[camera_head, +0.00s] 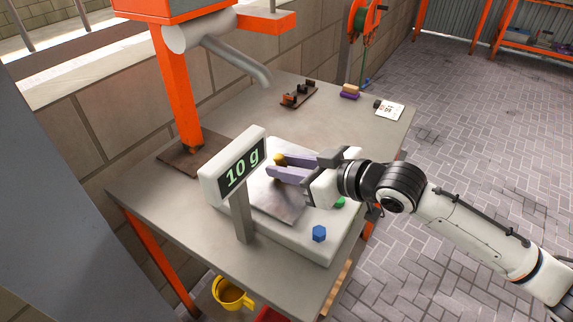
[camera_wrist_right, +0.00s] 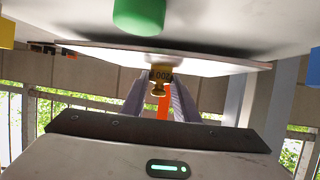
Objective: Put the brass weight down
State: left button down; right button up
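The brass weight (camera_head: 280,160) sits between the fingertips of my right gripper (camera_head: 277,166), over the far part of the scale's metal plate (camera_head: 285,205). In the right wrist view the weight (camera_wrist_right: 160,78), with upside-down digits and a small knob, is between the two grey fingers of the gripper (camera_wrist_right: 160,85), which appear closed on its sides. It is close to the plate (camera_wrist_right: 100,54); I cannot tell whether it touches. The scale display (camera_head: 241,171) reads 10 g. My left gripper is not in view.
A blue hexagonal piece (camera_head: 319,233) and a green piece (camera_head: 340,202) are on the scale's near side. A dark rack (camera_head: 298,95), a sponge-like block (camera_head: 350,91) and a white card (camera_head: 390,110) lie farther back on the table (camera_head: 340,125). An orange post (camera_head: 175,90) stands left.

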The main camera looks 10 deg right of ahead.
jog(key=o, duration=0.4)
jog(key=shift+o, duration=0.2)
jog(key=v, duration=1.1)
jog(key=shift+s+d+r, duration=0.2)
jog(key=shift+s+r, duration=0.15)
jog(key=shift+s, duration=0.1)
